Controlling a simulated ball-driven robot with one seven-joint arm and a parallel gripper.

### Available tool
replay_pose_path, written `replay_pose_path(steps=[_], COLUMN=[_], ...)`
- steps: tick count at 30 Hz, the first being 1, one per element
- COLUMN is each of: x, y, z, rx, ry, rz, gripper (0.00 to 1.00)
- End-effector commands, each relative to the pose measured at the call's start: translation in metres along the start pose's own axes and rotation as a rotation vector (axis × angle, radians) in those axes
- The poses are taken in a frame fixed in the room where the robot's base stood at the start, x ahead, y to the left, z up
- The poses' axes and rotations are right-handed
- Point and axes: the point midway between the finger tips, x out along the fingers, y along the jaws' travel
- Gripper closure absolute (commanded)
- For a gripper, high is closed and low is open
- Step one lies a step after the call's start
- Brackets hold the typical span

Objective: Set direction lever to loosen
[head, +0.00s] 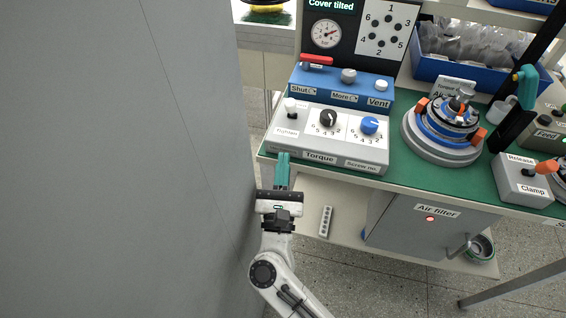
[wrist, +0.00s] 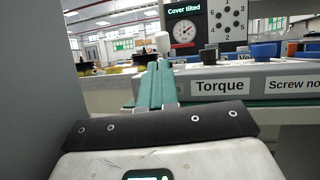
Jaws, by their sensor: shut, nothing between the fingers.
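The direction lever (head: 291,106) is a short lever with a white knob at the left end of the grey Torque box (head: 318,156). In the wrist view the white knob (wrist: 162,42) stands straight ahead, just above my fingertips. My gripper (head: 283,156) has teal fingers, shut together and empty. It is at the front left edge of the box, on the near side of the lever, and appears apart from it. In the wrist view the fingers (wrist: 160,68) hide the lever's base.
A grey wall (head: 130,150) stands close on the left. Right of the lever are a black dial (head: 328,118) and a blue dial (head: 369,124). Behind is a blue box (head: 340,88) with a red lever. A round fixture (head: 445,130) stands right on the green bench top.

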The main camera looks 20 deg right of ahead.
Motion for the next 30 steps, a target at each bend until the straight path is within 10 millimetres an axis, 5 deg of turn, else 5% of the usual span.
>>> replay_pose_path(steps=[15, 30], x=[0.093, 0.105], y=[-0.001, -0.001], z=[0.002, 0.000], rx=[-0.001, -0.001], ry=[-0.001, 0.000], rz=[-0.002, -0.001], gripper=[1.00, 1.00])
